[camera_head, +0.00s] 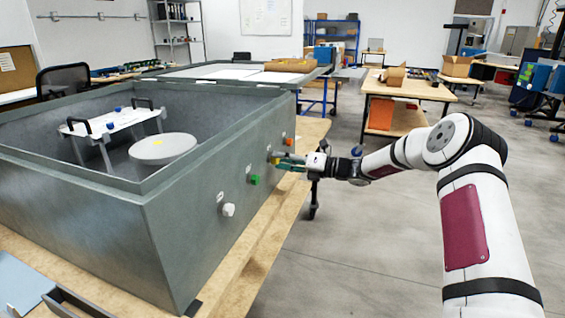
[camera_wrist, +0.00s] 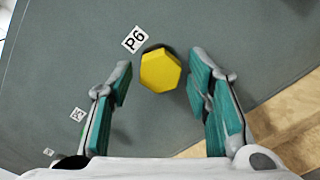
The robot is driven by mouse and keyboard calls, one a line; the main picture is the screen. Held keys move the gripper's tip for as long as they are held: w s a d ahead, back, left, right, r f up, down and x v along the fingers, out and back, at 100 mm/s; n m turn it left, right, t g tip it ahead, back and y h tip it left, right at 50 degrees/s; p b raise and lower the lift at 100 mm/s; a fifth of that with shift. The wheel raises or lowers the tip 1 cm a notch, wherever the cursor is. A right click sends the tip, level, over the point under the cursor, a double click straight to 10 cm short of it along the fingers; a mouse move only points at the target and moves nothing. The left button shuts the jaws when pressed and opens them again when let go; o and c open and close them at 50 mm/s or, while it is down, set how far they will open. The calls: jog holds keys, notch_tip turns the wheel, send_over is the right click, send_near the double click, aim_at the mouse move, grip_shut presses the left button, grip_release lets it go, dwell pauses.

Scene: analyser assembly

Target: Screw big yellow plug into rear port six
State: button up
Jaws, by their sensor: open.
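The big yellow plug (camera_wrist: 160,70) is at the port labelled P6 (camera_wrist: 135,40) on the grey cabinet wall, with its hexagonal head facing the wrist camera. A dark rim shows along its upper edge; how deep it sits I cannot tell. In the head view the yellow plug (camera_head: 275,161) is a small patch at my fingertips. My gripper (camera_wrist: 162,90) is open, with one green-padded finger on each side of the plug and visible gaps to both. In the head view my gripper (camera_head: 283,162) reaches the cabinet's right side wall from the right.
The grey open-top cabinet (camera_head: 180,225) stands on a wooden table (camera_head: 262,245). A white plug (camera_head: 228,210), a green plug (camera_head: 254,180) and an orange plug (camera_head: 290,141) sit along the same wall. Inside are a white round part (camera_head: 162,149) and a handled plate.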

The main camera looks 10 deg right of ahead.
jog(key=n+b, duration=0.2)
jog(key=n, duration=0.8)
jog(key=shift+b, duration=0.35)
jog(key=shift+c, duration=0.2)
grip_shut()
jog(key=m+p, duration=0.2)
jog(key=m, duration=1)
jog(key=m+p, duration=0.3)
jog(key=m, duration=0.8)
jog(key=shift+w+f+m, duration=0.1)
jog(key=shift+f+m, duration=0.1)
jog(key=shift+m, duration=0.2)
